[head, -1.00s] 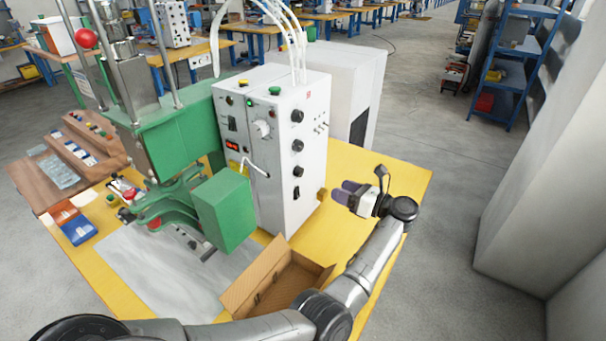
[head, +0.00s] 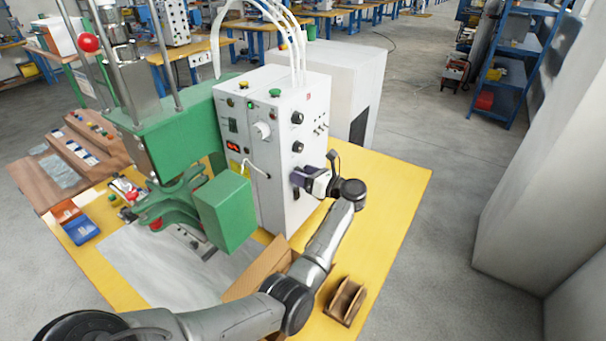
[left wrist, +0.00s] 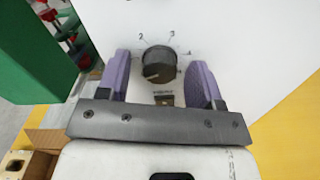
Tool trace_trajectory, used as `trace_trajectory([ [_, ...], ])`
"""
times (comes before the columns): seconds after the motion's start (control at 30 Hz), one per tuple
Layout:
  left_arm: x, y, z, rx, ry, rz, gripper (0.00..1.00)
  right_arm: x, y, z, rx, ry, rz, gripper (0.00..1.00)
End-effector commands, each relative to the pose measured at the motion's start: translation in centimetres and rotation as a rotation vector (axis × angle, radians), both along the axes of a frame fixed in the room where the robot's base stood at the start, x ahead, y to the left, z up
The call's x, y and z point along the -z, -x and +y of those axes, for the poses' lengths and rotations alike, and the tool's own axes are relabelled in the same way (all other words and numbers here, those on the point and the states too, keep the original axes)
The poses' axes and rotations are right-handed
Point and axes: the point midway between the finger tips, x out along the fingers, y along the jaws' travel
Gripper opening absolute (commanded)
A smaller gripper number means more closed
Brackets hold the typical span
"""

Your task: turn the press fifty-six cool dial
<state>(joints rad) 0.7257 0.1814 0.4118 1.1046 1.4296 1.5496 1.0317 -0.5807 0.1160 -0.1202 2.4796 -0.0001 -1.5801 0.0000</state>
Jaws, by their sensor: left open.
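A black round dial (left wrist: 158,62) with a pale pointer mark sits on the white side face of the control box (head: 280,200). Printed numbers stand around it, and a small label below is too blurred to read. My left gripper (head: 299,180) is at this side face, below two other black dials. In the left wrist view its purple fingers (left wrist: 158,76) are open, one on each side of the dial, with a gap showing on both sides. The gripper hides the dial in the head view. My right gripper is not in view.
A green press (head: 185,125) stands left of the control box. A cardboard box (head: 262,268) lies below it, partly behind my arm. A brown wooden holder (head: 345,300) stands on the yellow table (head: 395,200), whose right part is clear.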

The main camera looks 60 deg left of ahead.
Motion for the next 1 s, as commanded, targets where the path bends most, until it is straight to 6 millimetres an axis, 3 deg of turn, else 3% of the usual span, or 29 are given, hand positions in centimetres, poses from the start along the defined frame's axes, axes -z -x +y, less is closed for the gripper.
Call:
trace_trajectory([
  [0.37, 0.0, 0.14, 0.27, 0.0, -0.001, 0.0, 0.59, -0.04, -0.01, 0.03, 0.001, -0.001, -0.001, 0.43],
  [0.87, -0.01, 0.12, 0.23, 0.0, 0.0, 0.0, 0.11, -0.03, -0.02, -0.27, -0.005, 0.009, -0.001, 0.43],
  [1.0, -0.01, 0.1, 0.23, 0.0, 0.003, 0.005, 0.11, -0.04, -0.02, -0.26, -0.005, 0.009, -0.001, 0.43],
])
